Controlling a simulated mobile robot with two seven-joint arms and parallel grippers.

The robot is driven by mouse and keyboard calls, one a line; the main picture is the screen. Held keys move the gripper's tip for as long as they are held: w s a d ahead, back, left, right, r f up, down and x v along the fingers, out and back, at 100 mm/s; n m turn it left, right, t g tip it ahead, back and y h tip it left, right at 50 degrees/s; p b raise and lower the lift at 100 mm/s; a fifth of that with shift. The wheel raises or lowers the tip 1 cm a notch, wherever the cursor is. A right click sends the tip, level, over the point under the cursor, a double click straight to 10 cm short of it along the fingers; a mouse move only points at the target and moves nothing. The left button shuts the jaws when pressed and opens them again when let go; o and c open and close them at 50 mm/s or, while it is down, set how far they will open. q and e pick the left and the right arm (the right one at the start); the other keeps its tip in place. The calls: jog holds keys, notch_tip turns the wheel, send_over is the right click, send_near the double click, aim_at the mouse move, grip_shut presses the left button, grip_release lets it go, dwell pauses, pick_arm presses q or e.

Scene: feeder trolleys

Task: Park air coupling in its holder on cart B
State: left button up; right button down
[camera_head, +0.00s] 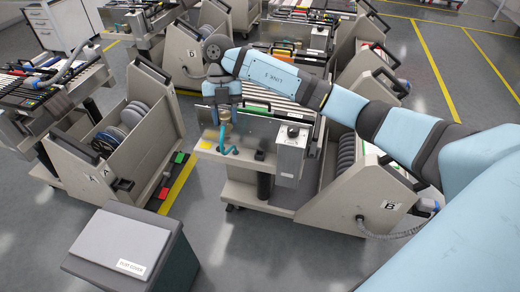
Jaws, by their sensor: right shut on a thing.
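Cart B (340,207), with a "B" label on its right side panel, stands in the middle right. My right gripper (224,117) points down at the left end of this cart, just above its pale front plate. It is shut on the air coupling, which is small and mostly hidden by the fingers. My left gripper is out of view.
A grey box with a knob (291,150) is fixed to cart B's end, right of the gripper. Cart A (118,150) stands left and cart D (185,58) behind. A coiled cable (395,235) hangs at cart B's right.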

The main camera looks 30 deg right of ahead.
aim_at(229, 127)
jog(key=w+d+f+n+t+h+b, duration=0.1)
jog(key=w+d+f+n+t+b, duration=0.1)
jog(key=d+f+n+b, duration=0.4)
jog(key=w+d+f+n+t+h+b, duration=0.2)
jog(key=w+d+f+n+b, duration=0.3)
jog(key=f+n+b, duration=0.6)
jog(key=w+d+f+n+t+h+b, duration=0.2)
jog(key=d+f+n+b, duration=0.4)
jog(key=n+b, duration=0.7)
jog(key=shift+w+d+f+n+t, duration=0.2)
jog(key=shift+w+f+n+t, duration=0.2)
jog(key=shift+f+n, duration=0.35)
jog(key=shift+w+d+f+n+t, duration=0.2)
jog(key=shift+w+f+n+t, duration=0.15)
jog(key=shift+n, duration=0.6)
jog(key=shift+f+b, duration=0.9)
jog(key=shift+f, duration=0.6)
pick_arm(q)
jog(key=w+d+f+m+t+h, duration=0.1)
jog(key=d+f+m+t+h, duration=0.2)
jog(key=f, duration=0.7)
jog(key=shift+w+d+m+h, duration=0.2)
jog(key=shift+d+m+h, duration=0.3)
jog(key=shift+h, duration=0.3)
pick_arm(e)
jog(key=shift+f, duration=0.2)
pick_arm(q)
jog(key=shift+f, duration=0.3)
pick_arm(e)
jog(key=shift+f, duration=1.1)
